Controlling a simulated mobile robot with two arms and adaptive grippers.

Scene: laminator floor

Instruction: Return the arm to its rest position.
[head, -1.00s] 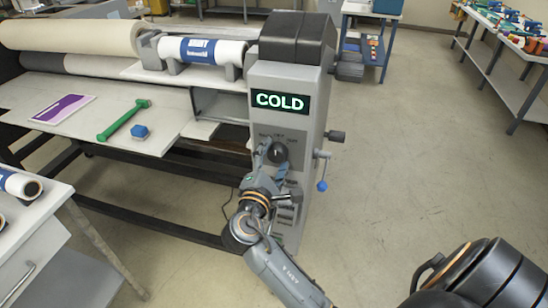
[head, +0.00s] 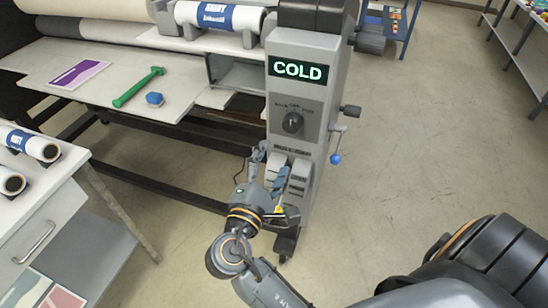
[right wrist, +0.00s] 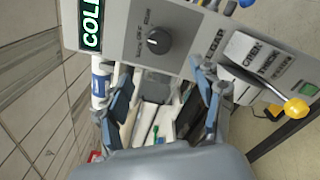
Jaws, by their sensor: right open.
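My right gripper (head: 269,164) is open and empty, in front of the laminator's grey control column (head: 318,130) and below its black dial (head: 292,123). In the right wrist view the two fingers (right wrist: 162,78) stand wide apart with nothing between them. The dial (right wrist: 159,41) shows there clear of the fingers, and I see no contact with it. The display (head: 298,69) reads COLD. My right arm reaches up from the bottom of the head view, bent at the wrist. My left gripper is not in view.
A blue-knobbed lever (head: 336,158) sticks out on the column's right. A green tool (head: 138,87) and blue block (head: 155,99) lie on the feed table. A white cart (head: 40,215) stands at left. Floor at right is clear.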

